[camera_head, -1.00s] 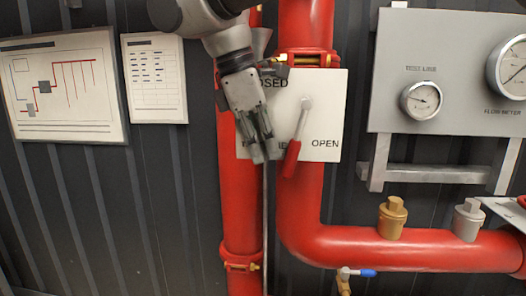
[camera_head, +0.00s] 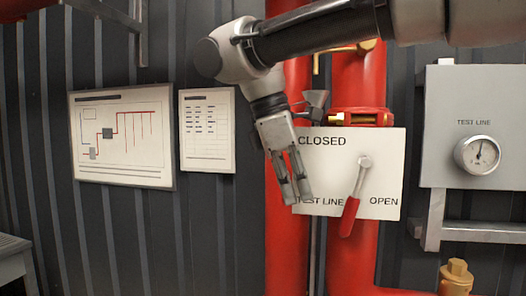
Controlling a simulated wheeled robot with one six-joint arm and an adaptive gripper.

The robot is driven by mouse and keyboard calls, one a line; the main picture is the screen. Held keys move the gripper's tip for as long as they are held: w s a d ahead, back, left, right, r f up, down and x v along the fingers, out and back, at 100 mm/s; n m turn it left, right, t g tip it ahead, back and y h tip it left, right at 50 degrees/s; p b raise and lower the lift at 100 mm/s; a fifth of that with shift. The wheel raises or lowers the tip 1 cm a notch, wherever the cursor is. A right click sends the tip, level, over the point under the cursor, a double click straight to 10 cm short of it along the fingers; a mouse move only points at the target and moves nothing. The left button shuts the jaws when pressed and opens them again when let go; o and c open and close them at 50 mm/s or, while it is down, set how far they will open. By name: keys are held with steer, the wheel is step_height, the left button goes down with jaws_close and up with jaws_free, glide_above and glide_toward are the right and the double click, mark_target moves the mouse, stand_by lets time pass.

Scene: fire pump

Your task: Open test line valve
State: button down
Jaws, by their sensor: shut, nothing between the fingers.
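The test line valve's lever has a red handle (camera_head: 350,217) on a grey arm and pivot (camera_head: 365,161). It hangs down and slightly left, its end between the words TEST LINE and OPEN on the white plate (camera_head: 330,170). CLOSED is printed at the plate's upper left. My gripper (camera_head: 296,198) points down in front of the plate's left edge, left of the handle, with a clear gap between them in the picture. Its fingers are shut and empty. It covers the start of the TEST LINE lettering. The depth between fingers and plate is hard to tell.
Red vertical pipes (camera_head: 287,245) run behind the plate. A grey panel with a TEST LINE gauge (camera_head: 478,155) is at right on a metal frame. A brass fitting (camera_head: 457,275) is at the lower right. Two posters hang on the dark ribbed wall (camera_head: 130,235).

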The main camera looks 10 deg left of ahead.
steer(key=s+a+r, duration=0.1)
steer(key=a+r, duration=0.3)
steer(key=r, duration=0.3)
steer(key=shift+a, duration=0.2)
